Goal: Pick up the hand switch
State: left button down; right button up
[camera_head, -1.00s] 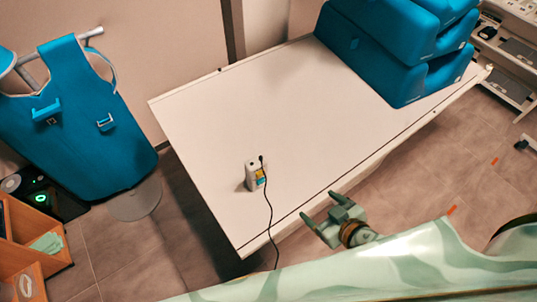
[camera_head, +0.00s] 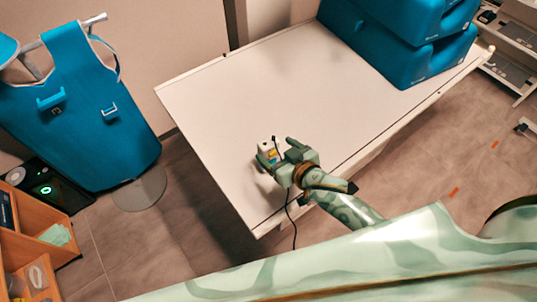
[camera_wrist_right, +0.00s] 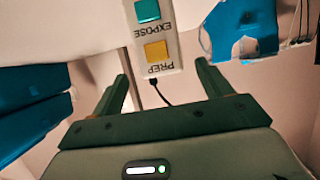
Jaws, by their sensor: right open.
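The hand switch (camera_head: 266,149) is a small white box standing on the white table (camera_head: 215,115), partly hidden behind my right gripper in the head view. In the right wrist view the hand switch (camera_wrist_right: 155,40) shows a green EXPOSE button and a yellow PREP button. A black cable leaves its end. My right gripper (camera_head: 276,152) is open, its fingers reaching toward the switch. In the wrist view the fingertips (camera_wrist_right: 160,70) lie to either side of the cable end, with gaps between them and the switch. My left gripper is not in view.
Stacked blue cushions (camera_head: 400,45) stand at the table's far right end. A blue apron (camera_head: 75,110) hangs on a stand at the left. A wooden shelf unit (camera_head: 35,235) is at lower left. The table's middle is clear. The cable (camera_head: 289,215) hangs over the near edge.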

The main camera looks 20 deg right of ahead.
aim_at(272, 148)
jog(key=x, duration=0.3)
jog(key=shift+a+f, duration=0.15)
jog(key=c, duration=1.5)
